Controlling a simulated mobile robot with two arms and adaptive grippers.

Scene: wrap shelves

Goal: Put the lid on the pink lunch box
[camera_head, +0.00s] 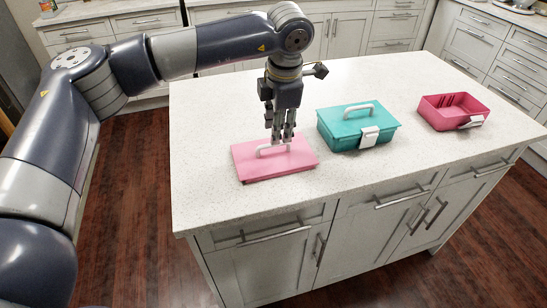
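A pink lid (251,168) with a white handle (268,151) lies flat on the left part of the island counter. My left gripper (281,140) points straight down over it, with its fingertips at or just above the handle. The fingers look close together, but whether they hold the handle is too small to tell. The pink lunch box (436,117) is uncovered at the right end of the counter, with a white latch (472,122) on its front. My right gripper is out of view.
A teal lunch box (340,138) with its lid on, a white handle and a white latch stands between the pink lid and the pink lunch box. The white speckled counter (215,110) is clear behind and left of the lid.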

